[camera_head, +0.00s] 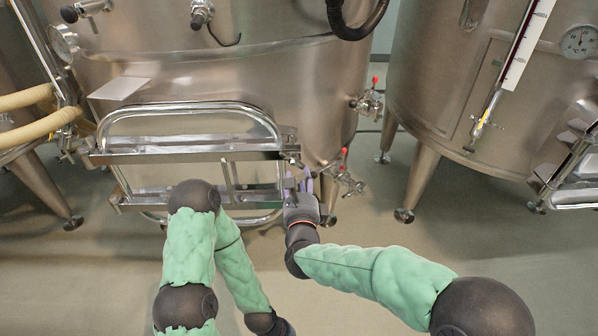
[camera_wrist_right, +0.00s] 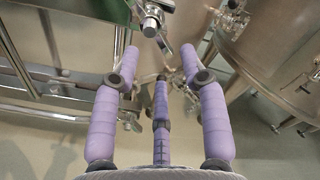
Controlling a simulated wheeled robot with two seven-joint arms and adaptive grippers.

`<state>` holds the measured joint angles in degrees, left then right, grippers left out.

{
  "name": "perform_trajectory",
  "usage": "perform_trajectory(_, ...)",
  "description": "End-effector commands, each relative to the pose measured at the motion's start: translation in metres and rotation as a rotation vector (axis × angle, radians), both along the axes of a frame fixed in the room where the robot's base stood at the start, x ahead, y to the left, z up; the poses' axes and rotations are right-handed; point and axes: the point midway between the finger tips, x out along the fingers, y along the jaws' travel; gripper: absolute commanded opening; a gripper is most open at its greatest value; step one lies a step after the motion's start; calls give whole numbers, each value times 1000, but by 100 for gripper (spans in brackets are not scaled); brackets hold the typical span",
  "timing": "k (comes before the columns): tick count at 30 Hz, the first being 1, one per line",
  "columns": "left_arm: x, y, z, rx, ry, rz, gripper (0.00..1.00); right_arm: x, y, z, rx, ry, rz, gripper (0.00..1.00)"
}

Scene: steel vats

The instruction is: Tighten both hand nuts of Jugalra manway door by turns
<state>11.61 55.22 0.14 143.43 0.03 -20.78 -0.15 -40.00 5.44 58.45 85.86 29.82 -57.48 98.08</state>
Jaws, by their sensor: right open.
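The manway door (camera_head: 155,128) is a rounded rectangular steel door, low on the front of the middle vat. An upper crossbar (camera_head: 190,153) and a lower crossbar (camera_head: 150,200) run across it. My right gripper (camera_head: 297,178) is at the right end of the lower bar and partly covers the fittings there. In the right wrist view, its three purple fingers (camera_wrist_right: 160,54) are spread and hold nothing. A metal threaded end or nut (camera_wrist_right: 150,22) lies just beyond the fingertips, apart from them. The hand nuts are too small to make out clearly. My left arm bends down in front of the door; its fingers are out of view.
Red-handled valves (camera_head: 368,103) stick out right of the door, and a lower valve (camera_head: 345,178) is close to my right gripper. Another vat (camera_head: 450,80) stands at the right. Hoses (camera_head: 35,115) are at the left. The floor (camera_head: 430,270) between the vats is clear.

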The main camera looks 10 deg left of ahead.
Motion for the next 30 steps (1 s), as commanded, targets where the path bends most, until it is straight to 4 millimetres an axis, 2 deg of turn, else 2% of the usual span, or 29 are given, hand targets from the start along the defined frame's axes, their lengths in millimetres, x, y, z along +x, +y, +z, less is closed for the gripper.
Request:
perform_trajectory(6, 0, 0, 0, 0, 0, 0, 0, -39, -10, 0, 0, -1, 2, 44)
perform_trajectory(12, 0, 0, 0, 0, 0, 0, 0, -62, -17, 0, 0, -1, 1, 44)
perform_trajectory(18, 0, 0, 0, 0, 0, 0, 0, -70, -20, -1, 0, 1, 1, 44)
perform_trajectory(30, 0, 0, 0, 0, 0, 0, 0, -70, -20, -1, 0, 1, 0, 44)
